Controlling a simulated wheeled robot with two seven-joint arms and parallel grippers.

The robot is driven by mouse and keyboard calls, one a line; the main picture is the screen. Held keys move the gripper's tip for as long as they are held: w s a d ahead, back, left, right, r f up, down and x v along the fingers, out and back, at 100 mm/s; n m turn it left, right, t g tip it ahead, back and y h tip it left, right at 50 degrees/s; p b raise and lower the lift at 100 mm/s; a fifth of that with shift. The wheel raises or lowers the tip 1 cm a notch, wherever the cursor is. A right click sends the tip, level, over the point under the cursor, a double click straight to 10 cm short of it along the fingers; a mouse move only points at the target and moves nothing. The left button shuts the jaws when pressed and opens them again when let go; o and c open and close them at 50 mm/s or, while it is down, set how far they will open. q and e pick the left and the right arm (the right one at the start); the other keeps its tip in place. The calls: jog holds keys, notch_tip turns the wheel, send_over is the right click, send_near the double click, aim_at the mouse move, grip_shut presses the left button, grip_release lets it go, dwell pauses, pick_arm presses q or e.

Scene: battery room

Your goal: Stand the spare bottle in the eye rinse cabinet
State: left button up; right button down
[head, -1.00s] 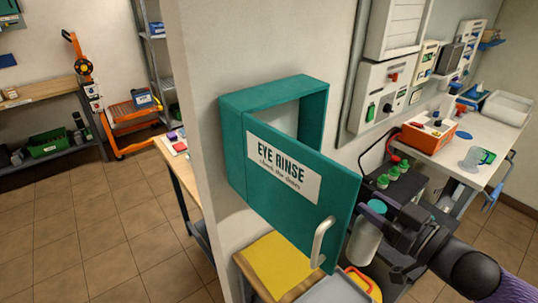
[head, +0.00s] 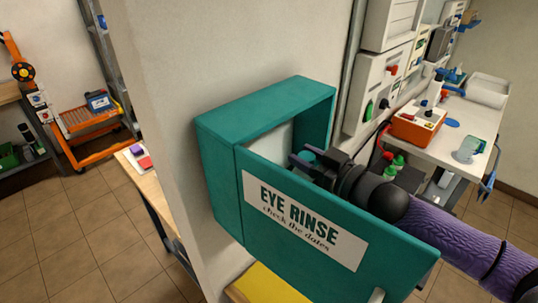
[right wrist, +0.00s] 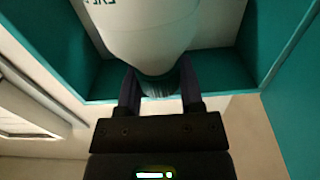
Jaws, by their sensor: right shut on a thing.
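The teal eye rinse cabinet (head: 265,106) is on the wall, its labelled door (head: 385,235) swung open towards me. My right gripper (head: 310,163) reaches over the door into the cabinet opening. It is shut on the spare bottle's teal cap (head: 326,157). In the right wrist view the white bottle (right wrist: 150,38) hangs from the fingers (right wrist: 158,90), with the teal cabinet walls (right wrist: 232,72) around it. The door hides the bottle's body in the head view. I cannot tell whether its base touches the cabinet floor. My left gripper is not in view.
White wall boxes (head: 378,85) and a grey conduit stand just right of the cabinet. A white bench (head: 455,135) with an orange box (head: 417,124) is behind my right arm. A yellow sheet (head: 265,285) lies below the cabinet. Green-capped bottles (head: 393,167) are beyond the door.

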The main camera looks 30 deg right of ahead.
aim_at(257, 143)
jog(key=shift+w+a+f, duration=0.55)
jog(key=shift+w, duration=1)
jog(key=shift+w+a+f, duration=0.5)
jog(key=shift+w+f, duration=0.05)
jog(key=shift+w, duration=0.95)
jog(key=shift+w+a+f, duration=0.55)
jog(key=shift+w, duration=1)
jog(key=shift+f, duration=0.15)
jog(key=shift+c, duration=1.2)
grip_release()
